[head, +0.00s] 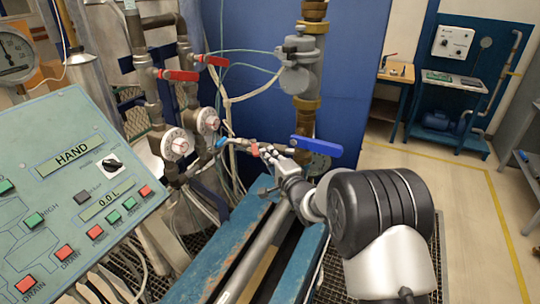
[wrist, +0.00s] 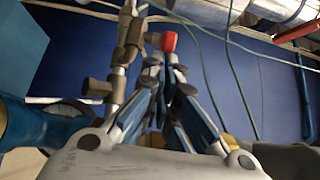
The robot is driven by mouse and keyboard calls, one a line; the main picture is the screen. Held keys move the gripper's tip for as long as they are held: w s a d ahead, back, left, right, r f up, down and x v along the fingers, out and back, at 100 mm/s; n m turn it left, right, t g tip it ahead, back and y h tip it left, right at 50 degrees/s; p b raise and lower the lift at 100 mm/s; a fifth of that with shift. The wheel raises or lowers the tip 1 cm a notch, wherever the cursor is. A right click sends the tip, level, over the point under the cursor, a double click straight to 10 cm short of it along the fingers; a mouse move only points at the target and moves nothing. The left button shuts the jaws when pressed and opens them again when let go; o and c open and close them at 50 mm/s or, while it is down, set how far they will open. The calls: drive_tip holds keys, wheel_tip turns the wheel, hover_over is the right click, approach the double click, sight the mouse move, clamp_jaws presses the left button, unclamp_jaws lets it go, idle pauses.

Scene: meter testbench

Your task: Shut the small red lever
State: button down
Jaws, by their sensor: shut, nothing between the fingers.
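The small red lever (head: 255,150) shows as a short red piece on the thin pipe fittings, just left of my gripper. In the wrist view its red end (wrist: 169,42) stands just beyond the fingertips. I cannot tell whether the fingers touch it. My gripper (head: 267,154) is shut and empty, reaching left over the blue bench; the wrist view shows its fingers (wrist: 168,70) brought together. The fingers and fittings hide part of the lever, so its full angle is unclear.
A large blue handle (head: 316,146) lies close to the right of my gripper. A small blue lever (head: 221,142) sits on the same thin line to the left. Two larger red handles (head: 178,75) (head: 212,60) are on the upright pipes. A control panel (head: 75,205) fills the lower left.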

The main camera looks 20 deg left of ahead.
drive_tip(key=shift+s+a, duration=0.15)
drive_tip(key=s+a+b, duration=0.2)
drive_tip(key=s+a, duration=0.1)
drive_tip(key=shift+a, duration=0.2)
idle(0.4)
drive_tip(key=shift+s+a+r, duration=0.1)
idle(0.5)
drive_tip(key=shift+b, duration=0.3)
